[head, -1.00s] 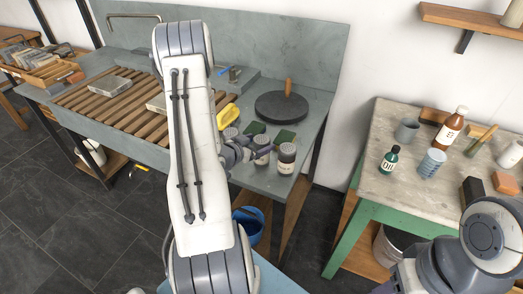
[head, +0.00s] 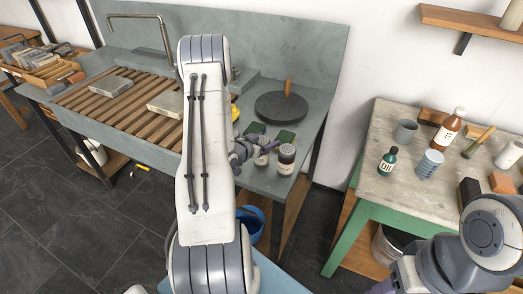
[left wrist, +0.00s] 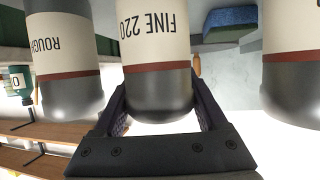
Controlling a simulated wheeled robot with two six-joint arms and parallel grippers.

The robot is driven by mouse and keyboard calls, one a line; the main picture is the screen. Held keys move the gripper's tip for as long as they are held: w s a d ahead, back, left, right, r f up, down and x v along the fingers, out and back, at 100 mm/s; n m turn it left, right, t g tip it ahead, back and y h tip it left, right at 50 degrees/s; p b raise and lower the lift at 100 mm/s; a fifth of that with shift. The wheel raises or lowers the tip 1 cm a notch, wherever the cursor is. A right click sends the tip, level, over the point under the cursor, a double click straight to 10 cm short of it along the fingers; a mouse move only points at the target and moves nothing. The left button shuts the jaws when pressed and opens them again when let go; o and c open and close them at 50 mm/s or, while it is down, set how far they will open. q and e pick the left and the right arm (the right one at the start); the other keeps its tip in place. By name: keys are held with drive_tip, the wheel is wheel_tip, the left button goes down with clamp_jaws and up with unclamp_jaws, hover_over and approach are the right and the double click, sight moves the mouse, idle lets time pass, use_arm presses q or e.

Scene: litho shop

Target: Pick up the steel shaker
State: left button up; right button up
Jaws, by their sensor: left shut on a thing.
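Several look-alike grit shakers with grey metallic domed lids and cream labels stand on the grey sink bench. My left gripper (head: 246,151) is shut on the middle shaker (head: 262,159), labelled FINE 220. In the left wrist view, upside down, this shaker (left wrist: 158,85) is between the two fingers (left wrist: 160,115). The ROUGH shaker (left wrist: 65,90) is beside it; it is the right one in the head view (head: 287,159). A third shaker (left wrist: 288,75) is at the wrist view's right edge; my arm hides it in the head view.
The slatted rack (head: 92,95) is to the left. A separate table (head: 401,183) at the right holds bottles and cups. A blue bucket (head: 252,226) is below.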

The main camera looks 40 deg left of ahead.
use_arm(q)
drive_tip(key=shift+r, duration=0.15)
wheel_tip(320, 180, up, 10)
drive_tip(key=shift+f+b, duration=0.1)
drive_tip(key=shift+b, duration=0.2)
